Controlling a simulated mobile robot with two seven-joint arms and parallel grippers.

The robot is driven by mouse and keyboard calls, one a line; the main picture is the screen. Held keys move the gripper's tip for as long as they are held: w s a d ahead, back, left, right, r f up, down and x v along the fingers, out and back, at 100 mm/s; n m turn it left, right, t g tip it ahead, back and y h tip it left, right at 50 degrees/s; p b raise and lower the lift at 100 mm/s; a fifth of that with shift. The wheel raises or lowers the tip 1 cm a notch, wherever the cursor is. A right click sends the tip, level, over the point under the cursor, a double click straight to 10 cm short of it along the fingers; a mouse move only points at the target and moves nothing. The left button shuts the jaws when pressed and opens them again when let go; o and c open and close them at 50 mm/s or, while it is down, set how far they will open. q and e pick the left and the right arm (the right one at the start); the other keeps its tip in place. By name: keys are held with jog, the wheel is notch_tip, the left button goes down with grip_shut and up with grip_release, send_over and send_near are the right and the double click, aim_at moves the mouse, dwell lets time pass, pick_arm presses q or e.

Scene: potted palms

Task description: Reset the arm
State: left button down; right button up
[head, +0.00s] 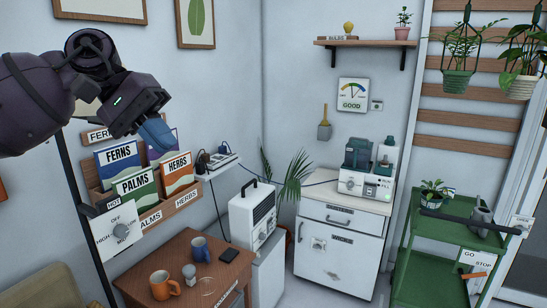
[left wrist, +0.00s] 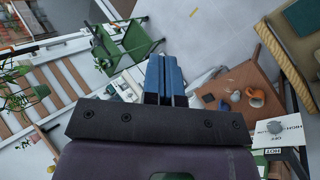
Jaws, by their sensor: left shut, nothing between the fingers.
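My left arm reaches in from the upper left in the head view, raised in front of the wall. Its gripper (head: 157,134) has blue fingers, pointing down and right, near the rack of booklets and apart from it as far as I can tell. In the left wrist view the blue fingers (left wrist: 165,78) lie side by side, shut with nothing between them. My right gripper is in neither view.
A wall rack holds booklets such as Ferns (head: 118,154) and Herbs (head: 177,172). A wooden table (head: 195,250) bears an orange mug (head: 162,286) and a blue mug (head: 200,247). A white cabinet (head: 340,250) and a green cart (head: 425,270) stand farther right.

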pick_arm(q)
jog(key=d+f+n+h, duration=0.7)
jog(key=f+n+h, duration=0.4)
jog(key=f+n, duration=0.25)
jog(key=a+f+n+t, duration=0.2)
jog(key=f+n+t, duration=0.5)
jog(key=n, duration=0.5)
jog(key=a+f+n+t, duration=0.2)
jog(key=f+n+t, duration=0.3)
jog(key=n+t, duration=0.6)
jog(key=s+a+f+n+y, duration=0.4)
jog(key=f+n+y, duration=0.2)
jog(key=f+n, duration=0.25)
jog(key=s+a+f+n+y, duration=0.3)
jog(key=f+n+y, duration=0.3)
jog(key=n, duration=0.4)
jog(key=s+a+f+n+y, duration=0.45)
jog(key=f+n, duration=0.35)
jog(key=n, duration=0.2)
jog(key=s+a+f+n+g+y, duration=0.1)
jog(key=s+f+n+g+y, duration=0.1)
jog(key=s+f+n+g, duration=0.2)
jog(key=s+f+n, duration=0.2)
jog(key=s+f, duration=0.2)
jog(key=s, duration=0.1)
jog(key=shift+s+a+n+y, duration=0.3)
jog(key=shift+s+a+y, duration=0.05)
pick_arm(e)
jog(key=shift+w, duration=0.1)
